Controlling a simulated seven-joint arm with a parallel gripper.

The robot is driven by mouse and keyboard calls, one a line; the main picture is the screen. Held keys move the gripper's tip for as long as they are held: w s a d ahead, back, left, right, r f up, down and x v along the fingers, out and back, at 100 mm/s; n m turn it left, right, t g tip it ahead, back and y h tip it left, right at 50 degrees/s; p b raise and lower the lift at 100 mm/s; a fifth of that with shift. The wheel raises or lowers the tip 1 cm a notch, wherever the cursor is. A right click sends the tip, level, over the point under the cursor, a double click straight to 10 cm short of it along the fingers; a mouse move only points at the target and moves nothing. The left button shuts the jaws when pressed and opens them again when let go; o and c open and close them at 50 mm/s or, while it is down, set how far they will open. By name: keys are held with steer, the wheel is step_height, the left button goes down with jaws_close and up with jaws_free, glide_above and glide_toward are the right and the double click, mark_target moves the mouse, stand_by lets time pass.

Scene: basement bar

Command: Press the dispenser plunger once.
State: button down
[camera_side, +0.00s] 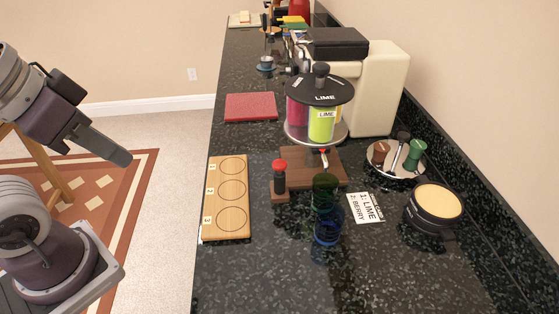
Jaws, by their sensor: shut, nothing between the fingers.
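The dispenser (321,115) stands on the dark counter, with coloured canisters under a black lid. The lime-green canister faces the front, and the lid and canister read LIME. A black knob (321,70) tops the lid. A brown wooden base (325,165) and a small spout (324,158) are below. A red-topped black post (280,175) stands upright at the base's front left; it looks like the plunger. My gripper (122,157) is shut and empty, in the air left of the counter, well apart from the dispenser and the post.
A numbered wooden board (214,220) with three empty circles lies at the counter's left edge. Dark green and blue glasses (327,232) stand in front of the dispenser. A card (366,208) reads 1: LIME, 2: BERRY. A tool tray (382,175) and round black container (433,205) are right.

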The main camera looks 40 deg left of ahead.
stand_by(0.8)
steer(key=m+t, duration=0.4)
steer(key=m, duration=2.4)
glide_above(276, 165)
step_height(276, 165, down, 2)
steer(key=shift+d+f+h, duration=0.1)
steer(key=shift+f+h, duration=0.05)
steer(key=shift+h, duration=0.15)
steer(key=shift+g, duration=0.3)
step_height(276, 165, down, 8)
steer(key=shift+s+r, duration=0.1)
steer(key=shift+r, duration=0.1)
steer(key=shift+f, duration=0.6)
steer(key=shift+f, duration=0.1)
